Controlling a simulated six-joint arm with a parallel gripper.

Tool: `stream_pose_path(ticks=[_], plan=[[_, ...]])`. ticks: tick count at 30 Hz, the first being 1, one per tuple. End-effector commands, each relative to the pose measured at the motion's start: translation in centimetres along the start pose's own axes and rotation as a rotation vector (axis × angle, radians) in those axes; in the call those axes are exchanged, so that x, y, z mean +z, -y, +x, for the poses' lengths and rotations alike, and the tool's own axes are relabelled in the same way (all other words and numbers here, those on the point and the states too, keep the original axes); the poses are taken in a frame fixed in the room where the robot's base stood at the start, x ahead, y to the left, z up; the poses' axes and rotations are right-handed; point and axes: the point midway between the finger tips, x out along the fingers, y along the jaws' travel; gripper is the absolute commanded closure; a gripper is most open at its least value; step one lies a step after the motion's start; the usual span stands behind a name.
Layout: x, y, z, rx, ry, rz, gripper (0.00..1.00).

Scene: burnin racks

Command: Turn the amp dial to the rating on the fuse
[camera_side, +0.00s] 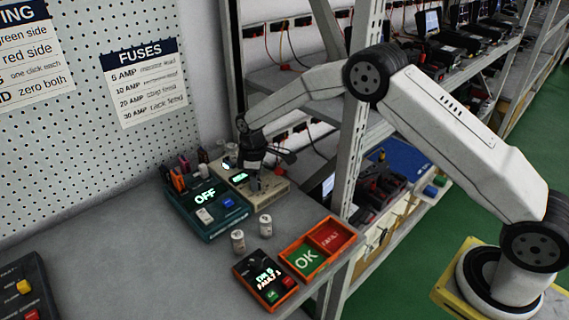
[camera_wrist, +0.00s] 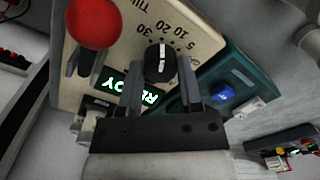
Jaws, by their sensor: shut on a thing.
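A beige tester (camera_side: 278,198) stands on the bench, and it fills the upper middle of the wrist view (camera_wrist: 205,38). Its black amp dial (camera_wrist: 160,62) has 5, 10, 20 and 30 printed around it, upside down in this view. My gripper (camera_wrist: 162,72) points at the panel with its fingers on either side of the dial, shut on it. In the side view my gripper (camera_side: 254,184) hides the dial. The dial's pale mark shows, but I cannot tell the exact number it points to. A partly covered green display (camera_wrist: 130,90) seems to read READY. No fuse rating is legible.
A red ball knob (camera_wrist: 93,23) stands close to my gripper. A teal unit (camera_side: 232,212) showing OFF sits beside the tester. White cylinders (camera_side: 238,241) stand in front. An orange OK/FAULT tray (camera_side: 313,270) is at right. A FUSES chart (camera_side: 145,85) lists amp ratings.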

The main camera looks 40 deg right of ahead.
Motion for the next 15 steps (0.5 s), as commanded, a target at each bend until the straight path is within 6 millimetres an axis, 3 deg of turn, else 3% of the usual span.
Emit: stream_pose_path(ticks=[15], plan=[[0.06, 0.01, 0.04, -0.001, 0.002, -0.050, 1.00]])
